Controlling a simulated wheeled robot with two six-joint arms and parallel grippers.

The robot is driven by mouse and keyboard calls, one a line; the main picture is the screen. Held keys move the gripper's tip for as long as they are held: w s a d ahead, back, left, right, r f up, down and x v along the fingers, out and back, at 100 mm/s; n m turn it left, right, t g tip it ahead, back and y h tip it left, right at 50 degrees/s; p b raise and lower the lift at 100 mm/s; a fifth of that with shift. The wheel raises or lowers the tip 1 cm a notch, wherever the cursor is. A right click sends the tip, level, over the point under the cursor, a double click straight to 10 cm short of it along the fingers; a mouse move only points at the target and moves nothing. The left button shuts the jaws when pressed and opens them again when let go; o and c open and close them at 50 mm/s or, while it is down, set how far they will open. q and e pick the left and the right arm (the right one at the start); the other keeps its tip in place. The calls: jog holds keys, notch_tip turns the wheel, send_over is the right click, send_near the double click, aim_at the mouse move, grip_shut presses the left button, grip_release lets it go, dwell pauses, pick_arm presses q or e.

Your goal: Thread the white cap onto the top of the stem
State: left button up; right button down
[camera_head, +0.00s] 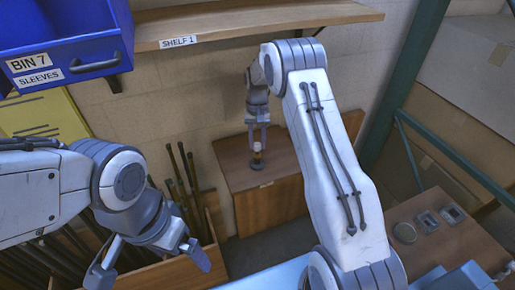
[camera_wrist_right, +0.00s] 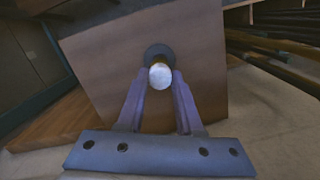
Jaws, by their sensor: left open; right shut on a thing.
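The white cap (camera_wrist_right: 160,76) is round and pale in the right wrist view, between the two fingertips of my right gripper (camera_wrist_right: 161,80). In the head view my right gripper (camera_head: 257,136) points down and is shut on the cap, right above the short stem (camera_head: 258,158). The stem stands upright on the wooden cabinet. Its dark round base also shows behind the cap in the right wrist view. The cap hides the stem top, so I cannot tell how far it is seated. My left gripper (camera_head: 150,262) is open and empty at the lower left.
The wooden cabinet top (camera_head: 232,165) is otherwise bare. A wooden crate (camera_head: 212,215) with several dark rods stands left of it. Shelf 1 (camera_head: 270,22) and the blue bin 7 (camera_head: 60,40) are above. A brown table (camera_head: 450,245) and a green post (camera_head: 398,90) are at the right.

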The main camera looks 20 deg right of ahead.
jog(key=m, duration=0.3)
jog(key=shift+s+f, duration=0.2)
jog(key=shift+f, duration=0.1)
jog(key=shift+m+y, duration=0.3)
jog(key=shift+m, duration=0.7)
jog(key=c, duration=0.5)
grip_release()
jog(key=shift+w, duration=0.1)
jog(key=shift+r, duration=0.15)
